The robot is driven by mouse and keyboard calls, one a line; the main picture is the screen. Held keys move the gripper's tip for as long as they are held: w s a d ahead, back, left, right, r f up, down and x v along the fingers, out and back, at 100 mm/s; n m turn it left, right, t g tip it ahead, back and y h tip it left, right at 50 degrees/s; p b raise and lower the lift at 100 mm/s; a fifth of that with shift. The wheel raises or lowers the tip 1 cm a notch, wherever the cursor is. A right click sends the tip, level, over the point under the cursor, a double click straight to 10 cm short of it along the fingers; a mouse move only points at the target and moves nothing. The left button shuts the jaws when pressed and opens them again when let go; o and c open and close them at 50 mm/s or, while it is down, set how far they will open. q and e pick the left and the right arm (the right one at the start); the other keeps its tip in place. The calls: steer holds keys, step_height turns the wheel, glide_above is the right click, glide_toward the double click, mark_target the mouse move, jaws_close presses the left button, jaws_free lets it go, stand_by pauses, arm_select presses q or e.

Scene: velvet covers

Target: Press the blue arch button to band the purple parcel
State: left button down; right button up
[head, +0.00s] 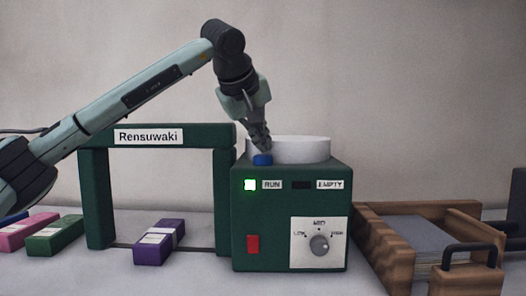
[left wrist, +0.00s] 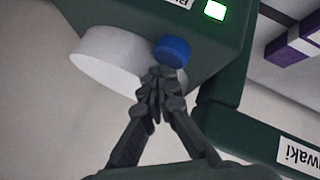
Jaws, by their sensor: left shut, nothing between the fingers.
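The blue button (head: 262,160) sits on top of the green machine box (head: 285,225), at its front left. It also shows in the left wrist view (left wrist: 172,51). My left gripper (head: 266,147) is shut and empty, its fingertips pointing down right at the button; I cannot tell whether they touch it. The gripper also shows in the left wrist view (left wrist: 158,72). The purple parcel (head: 160,242) lies under the green arch (head: 158,136), with a pale label or band on top. My right gripper is not in view.
A white round drum (head: 303,150) sits on the box behind the button. The RUN light (head: 250,184) is lit green; the EMPTY window is dark. Pink (head: 28,231) and green (head: 55,235) parcels lie left of the arch. A wooden tray (head: 385,255) stands at right.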

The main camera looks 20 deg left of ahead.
mark_target(261, 156)
arm_select(q)
steer(key=shift+r, duration=0.35)
step_height(261, 156, up, 5)
steer(key=p, duration=0.5)
stand_by(0.7)
